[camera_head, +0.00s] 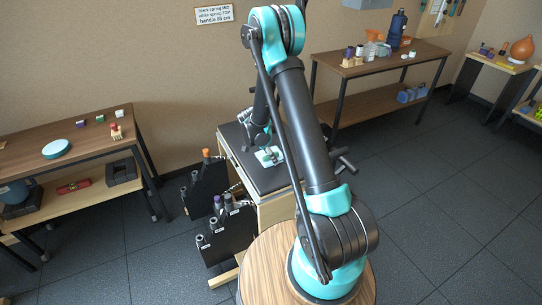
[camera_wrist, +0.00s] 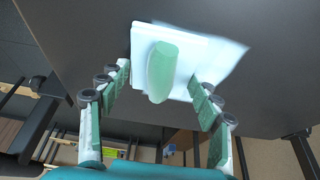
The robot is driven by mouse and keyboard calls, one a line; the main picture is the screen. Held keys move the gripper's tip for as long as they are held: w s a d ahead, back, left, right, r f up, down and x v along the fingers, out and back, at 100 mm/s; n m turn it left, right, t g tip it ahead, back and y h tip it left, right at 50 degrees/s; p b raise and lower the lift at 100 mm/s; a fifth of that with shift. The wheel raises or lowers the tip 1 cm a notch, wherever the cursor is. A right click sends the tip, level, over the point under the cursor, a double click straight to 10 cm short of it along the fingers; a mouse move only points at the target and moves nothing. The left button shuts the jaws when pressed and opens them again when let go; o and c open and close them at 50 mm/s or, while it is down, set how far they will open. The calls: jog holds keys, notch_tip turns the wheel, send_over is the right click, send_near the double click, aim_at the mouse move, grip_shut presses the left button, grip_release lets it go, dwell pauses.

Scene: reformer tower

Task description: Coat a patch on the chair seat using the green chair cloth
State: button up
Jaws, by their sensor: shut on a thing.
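The dark chair seat (camera_head: 262,178) stands behind my arm in the head view and fills the top of the wrist view (camera_wrist: 90,35). The green chair cloth shows in the wrist view as a pale square pad (camera_wrist: 195,50) with a rounded green grip (camera_wrist: 162,72). It lies flat against the seat. My gripper (camera_wrist: 162,76) is shut on it, with one finger at each side of the pad. A pale, blurred patch (camera_wrist: 232,54) shows on the seat beside the pad's right edge. In the head view, the pad (camera_head: 268,157) is small and partly hidden by my arm.
Black racks (camera_head: 205,185) with capped cylinders stand left of the seat. A wooden table (camera_head: 75,150) with a turquoise disc (camera_head: 56,149) is at the left. A wooden workbench (camera_head: 385,63) with bottles stands at the back right. The tiled floor at the right is clear.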

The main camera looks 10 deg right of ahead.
jog(key=shift+w+d, duration=0.25)
jog(key=shift+d, duration=0.45)
jog(key=shift+w+d, duration=0.2)
jog(key=shift+d, duration=0.5)
jog(key=shift+r, duration=0.15)
jog(key=shift+r, duration=2.9)
jog(key=shift+a, duration=0.15)
